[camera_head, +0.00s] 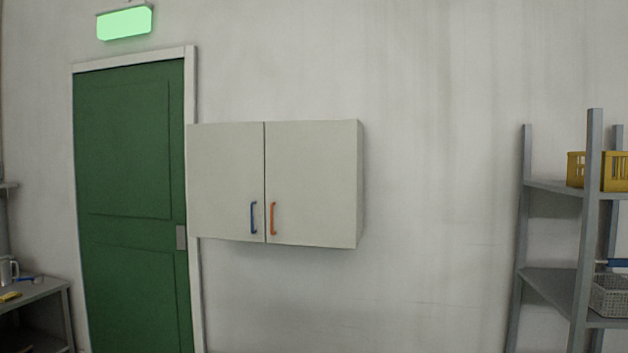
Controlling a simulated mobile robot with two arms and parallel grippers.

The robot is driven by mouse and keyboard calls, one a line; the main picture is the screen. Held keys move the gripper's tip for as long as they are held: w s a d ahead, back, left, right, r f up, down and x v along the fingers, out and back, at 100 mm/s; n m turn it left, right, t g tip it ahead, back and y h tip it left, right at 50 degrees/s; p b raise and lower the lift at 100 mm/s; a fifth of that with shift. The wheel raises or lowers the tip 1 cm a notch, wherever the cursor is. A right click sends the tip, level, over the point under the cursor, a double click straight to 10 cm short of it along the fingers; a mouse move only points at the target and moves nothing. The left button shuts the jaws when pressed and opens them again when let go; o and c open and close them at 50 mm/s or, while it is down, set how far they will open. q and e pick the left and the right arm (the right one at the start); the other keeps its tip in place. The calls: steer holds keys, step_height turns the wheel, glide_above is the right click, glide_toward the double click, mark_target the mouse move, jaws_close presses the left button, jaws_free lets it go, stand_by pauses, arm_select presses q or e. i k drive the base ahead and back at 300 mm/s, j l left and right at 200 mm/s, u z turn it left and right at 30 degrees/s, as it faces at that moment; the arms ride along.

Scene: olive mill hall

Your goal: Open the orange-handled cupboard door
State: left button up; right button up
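A pale grey wall cupboard with two doors hangs on the wall in the middle of the head view. Its right door (314,180) carries an upright orange handle (273,218) near its lower left edge. Its left door (226,175) carries a blue handle (254,217) near its lower right edge. The two handles are side by side, one on each side of the thin gap between the doors. Both doors look shut. The inside of the cupboard is hidden. Neither of my grippers is in view.
A green door (135,200) in a white frame stands left of the cupboard, under a lit green sign (125,23). A grey shelf rack (552,284) with a yellow crate (601,171) and a grey basket (609,296) stands right. The wall between cupboard and rack is bare.

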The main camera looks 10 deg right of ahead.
mark_target(311, 166)
steer(key=i+j, duration=0.15)
steer(key=i, duration=0.3)
steer(key=i+j, duration=0.2)
steer(key=i, duration=0.25)
steer(key=i+j, duration=0.15)
steer(key=i, duration=0.3)
steer(key=j+u, duration=0.05)
